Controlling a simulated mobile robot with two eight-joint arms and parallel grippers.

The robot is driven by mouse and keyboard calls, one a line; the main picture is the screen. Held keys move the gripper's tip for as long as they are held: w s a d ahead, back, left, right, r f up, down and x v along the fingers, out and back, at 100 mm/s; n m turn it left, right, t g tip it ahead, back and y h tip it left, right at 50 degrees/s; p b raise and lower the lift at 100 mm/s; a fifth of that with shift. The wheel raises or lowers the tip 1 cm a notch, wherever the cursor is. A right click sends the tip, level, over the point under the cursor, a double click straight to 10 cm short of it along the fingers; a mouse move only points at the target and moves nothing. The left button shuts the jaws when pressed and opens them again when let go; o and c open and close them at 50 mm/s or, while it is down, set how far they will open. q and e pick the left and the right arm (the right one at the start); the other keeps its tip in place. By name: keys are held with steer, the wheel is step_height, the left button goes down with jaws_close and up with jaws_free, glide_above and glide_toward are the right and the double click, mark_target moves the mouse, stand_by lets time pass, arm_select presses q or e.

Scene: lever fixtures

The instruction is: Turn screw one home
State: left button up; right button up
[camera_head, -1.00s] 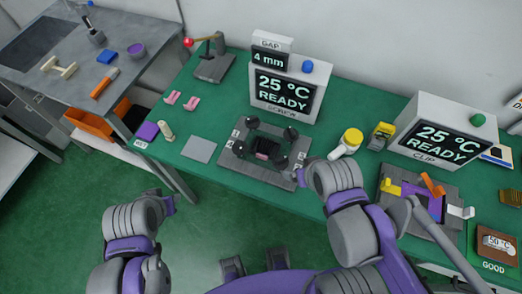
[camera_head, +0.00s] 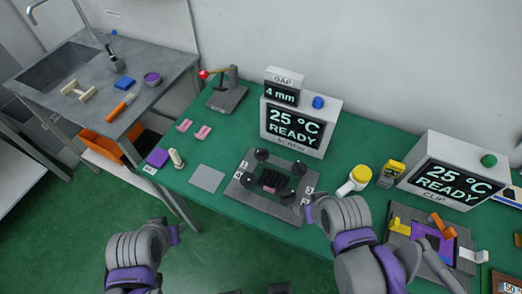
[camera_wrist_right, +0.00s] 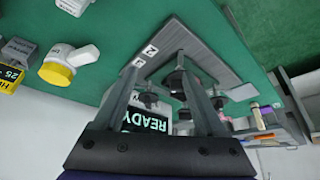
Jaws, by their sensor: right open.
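The screw fixture (camera_head: 240,192) is a grey plate on the green table with several black round knobs around a dark ribbed middle part holding something pink. One knob (camera_head: 287,197) is at its near right corner. Number labels on the plate are too small to read surely in the head view. My right gripper (camera_head: 308,207) is just beside the plate's right edge.
The screw display (camera_head: 295,128) reads 25 °C READY, with a 4 mm gap sign above. The clip fixture (camera_head: 405,213) is further right. A grey square (camera_head: 207,178) lies flat to the left.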

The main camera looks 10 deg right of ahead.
steer(key=w+r+n, duration=0.2)
steer(key=w, duration=0.1)
steer(key=shift+a+r+n+g+p, duration=0.3)
steer(key=shift+a+r+g, duration=0.1)
steer(key=c, duration=0.4)
steer(key=shift+o, duration=0.2)
step_height(320, 180, up, 6)
steer(key=n+g+p, duration=0.3)
steer(key=n+g, duration=0.2)
steer(key=n, duration=1.2)
glide_above(262, 150)
step_height(262, 150, down, 11)
steer(key=shift+r, duration=0.15)
arm_select(q)
steer(key=r, duration=0.1)
steer(key=w+r, duration=0.1)
steer(key=r, duration=0.1)
steer(key=w+r, duration=0.1)
steer(key=shift+r, duration=0.4)
arm_select(e)
jaws_close()
